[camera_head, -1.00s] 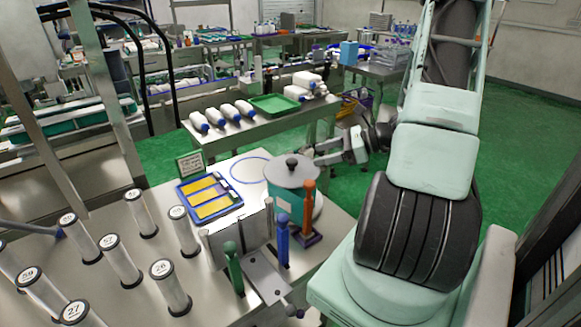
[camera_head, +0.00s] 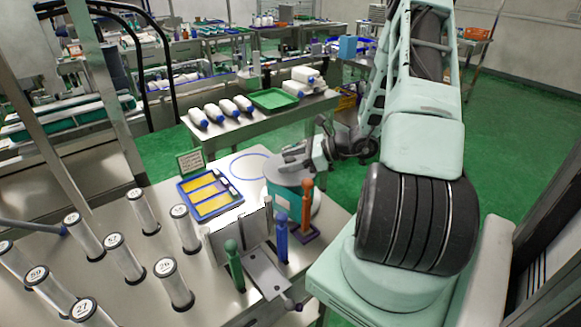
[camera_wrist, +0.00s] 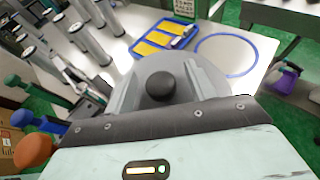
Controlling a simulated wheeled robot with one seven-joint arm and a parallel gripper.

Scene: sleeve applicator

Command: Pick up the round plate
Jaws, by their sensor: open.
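The round plate (camera_wrist: 160,106) is a grey disc with a black knob (camera_wrist: 160,85) in its middle. It shows in the wrist view just beyond my wrist, with its near part hidden. My gripper (camera_head: 290,157) is open, above the plate near the knob. In the wrist view the fingers lie to either side of the knob; I cannot tell whether they touch it.
A blue ring (camera_head: 233,165) and a blue tray with yellow pads (camera_head: 184,199) lie behind and left of the drum. Green, blue (camera_head: 281,240) and orange (camera_head: 307,205) upright handles stand close in front. Several clear numbered tubes (camera_head: 173,284) stand at left.

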